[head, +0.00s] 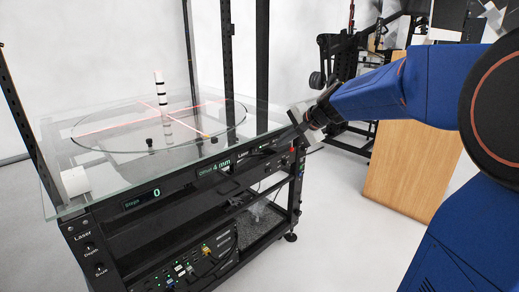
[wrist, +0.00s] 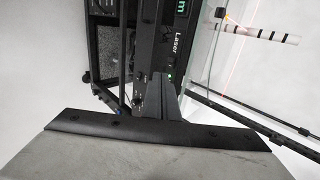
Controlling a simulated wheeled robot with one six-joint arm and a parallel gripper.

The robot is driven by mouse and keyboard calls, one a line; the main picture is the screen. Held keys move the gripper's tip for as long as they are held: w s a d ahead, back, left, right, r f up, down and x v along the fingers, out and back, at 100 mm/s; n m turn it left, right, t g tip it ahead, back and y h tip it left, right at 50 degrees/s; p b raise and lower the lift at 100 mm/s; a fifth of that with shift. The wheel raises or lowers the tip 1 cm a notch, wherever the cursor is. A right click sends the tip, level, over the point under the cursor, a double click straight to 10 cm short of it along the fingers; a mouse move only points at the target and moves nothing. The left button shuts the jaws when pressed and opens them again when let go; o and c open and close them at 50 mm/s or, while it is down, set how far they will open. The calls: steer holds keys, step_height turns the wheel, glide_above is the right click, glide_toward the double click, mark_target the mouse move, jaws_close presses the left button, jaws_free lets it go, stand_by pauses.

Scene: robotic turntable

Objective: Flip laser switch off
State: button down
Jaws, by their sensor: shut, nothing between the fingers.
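Red laser lines (head: 190,107) cross the glass disc. My gripper (head: 295,140) is at the panel's right end in the head view.
A glass top (head: 95,178) overhangs the panel, with a striped post (head: 161,92) on it. Black uprights (head: 227,50) rise at its edges. A wooden board (head: 412,165) stands at right. The floor (head: 330,240) right of the rig is clear.

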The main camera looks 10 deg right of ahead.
glide_toward(254, 152)
step_height(254, 152, down, 4)
steer(key=shift+w+a+r, duration=0.1)
steer(key=shift+w+a, duration=0.4)
steer(key=shift+w, duration=0.35)
steer(key=shift+w+a+r, duration=0.1)
steer(key=shift+w+a, duration=0.45)
steer(key=shift+w, duration=0.35)
